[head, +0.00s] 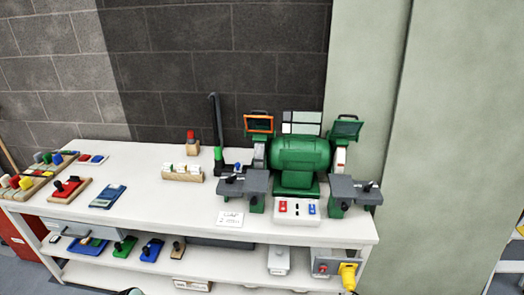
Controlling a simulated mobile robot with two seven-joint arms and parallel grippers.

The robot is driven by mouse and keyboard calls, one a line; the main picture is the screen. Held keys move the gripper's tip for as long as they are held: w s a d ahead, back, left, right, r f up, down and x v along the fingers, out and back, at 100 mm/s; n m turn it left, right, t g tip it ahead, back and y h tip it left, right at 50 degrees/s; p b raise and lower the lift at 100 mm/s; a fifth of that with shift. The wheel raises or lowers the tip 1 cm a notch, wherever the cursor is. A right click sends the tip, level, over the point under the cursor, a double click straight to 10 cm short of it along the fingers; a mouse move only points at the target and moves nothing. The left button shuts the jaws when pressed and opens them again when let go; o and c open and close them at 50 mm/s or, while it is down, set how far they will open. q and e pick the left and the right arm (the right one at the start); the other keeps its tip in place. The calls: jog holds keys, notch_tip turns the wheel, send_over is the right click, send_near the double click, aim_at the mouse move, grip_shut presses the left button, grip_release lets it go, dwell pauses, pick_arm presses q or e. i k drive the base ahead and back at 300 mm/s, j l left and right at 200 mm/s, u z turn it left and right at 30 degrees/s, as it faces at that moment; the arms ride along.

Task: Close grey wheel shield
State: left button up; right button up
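A green bench grinder (299,155) stands on the white workbench, right of its middle. An orange-framed shield (259,124) is above its left wheel, and a green-framed shield (346,128) is above its right wheel. Both shields appear raised, with the wheel sides showing below them. The left wheel (259,154) looks grey; the right wheel (340,156) looks paler, with a red mark. Grey tool rests (243,184) stick out in front.
A switch box (297,208) with red and blue buttons sits in front of the grinder, beside a white card (230,218). A dark upright post (217,125) stands to its left. Wooden blocks and coloured boards lie further left. The bench front between is clear.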

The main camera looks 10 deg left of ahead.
aim_at(250, 116)
jog(key=i+j, duration=0.1)
jog(key=j, duration=0.45)
jog(key=i+j+z, duration=0.1)
jog(key=z, duration=0.25)
jog(key=j+z, duration=0.5)
jog(key=z, duration=0.15)
